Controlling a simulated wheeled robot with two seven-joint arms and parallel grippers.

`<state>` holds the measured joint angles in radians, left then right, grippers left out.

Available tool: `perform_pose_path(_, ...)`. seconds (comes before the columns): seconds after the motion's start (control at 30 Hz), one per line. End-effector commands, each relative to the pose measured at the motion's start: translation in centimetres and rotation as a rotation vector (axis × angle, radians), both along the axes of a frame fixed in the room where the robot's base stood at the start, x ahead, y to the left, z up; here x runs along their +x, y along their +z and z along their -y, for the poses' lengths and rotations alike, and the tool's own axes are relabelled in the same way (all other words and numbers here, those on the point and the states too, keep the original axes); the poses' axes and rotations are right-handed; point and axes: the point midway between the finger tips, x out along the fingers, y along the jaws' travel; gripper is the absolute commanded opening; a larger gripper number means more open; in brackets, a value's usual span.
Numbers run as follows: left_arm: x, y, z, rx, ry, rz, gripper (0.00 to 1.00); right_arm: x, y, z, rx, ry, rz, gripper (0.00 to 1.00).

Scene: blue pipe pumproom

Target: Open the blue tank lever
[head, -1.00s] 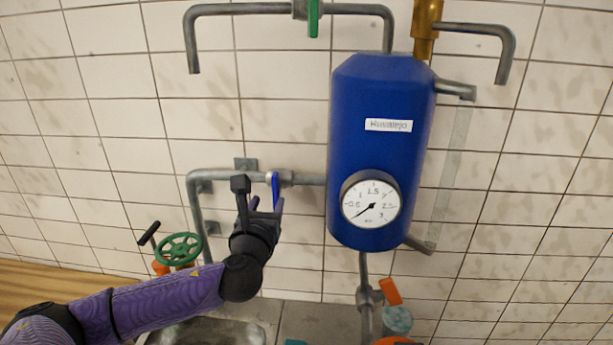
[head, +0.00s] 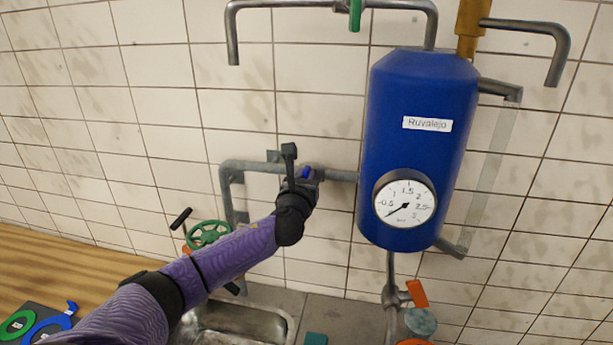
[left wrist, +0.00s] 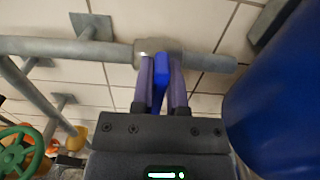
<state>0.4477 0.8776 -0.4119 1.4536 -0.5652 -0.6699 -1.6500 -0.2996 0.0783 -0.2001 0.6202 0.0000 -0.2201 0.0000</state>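The blue lever (left wrist: 162,72) sits on a valve in the grey horizontal pipe left of the blue tank (head: 416,150). In the head view only a bit of the lever (head: 306,172) shows; the rest is hidden by my left gripper (head: 304,178). In the left wrist view, the two purple fingers of the left gripper (left wrist: 161,82) stand close on both sides of the lever and appear shut on it. My right gripper is not in view.
A pressure gauge (head: 405,199) is on the tank front. A green handwheel (head: 208,234) is at lower left. An orange-handled valve (head: 416,293) is below the tank. A metal sink (head: 236,328) lies below my arm. The tiled wall is close behind the pipes.

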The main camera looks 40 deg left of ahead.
Motion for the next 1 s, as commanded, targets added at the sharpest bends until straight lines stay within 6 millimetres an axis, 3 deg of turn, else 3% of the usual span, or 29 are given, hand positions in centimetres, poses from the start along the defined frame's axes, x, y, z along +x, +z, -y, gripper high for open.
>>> perform_pose_path(0.57, -0.10, -0.07, -0.14, -0.048, 0.001, 0.025, 0.00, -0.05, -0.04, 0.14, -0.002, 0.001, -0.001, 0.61)
perform_pose_path(1.0, -0.54, -0.33, -0.94, -0.361, 0.000, 0.198, 0.00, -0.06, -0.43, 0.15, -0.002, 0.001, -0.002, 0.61)
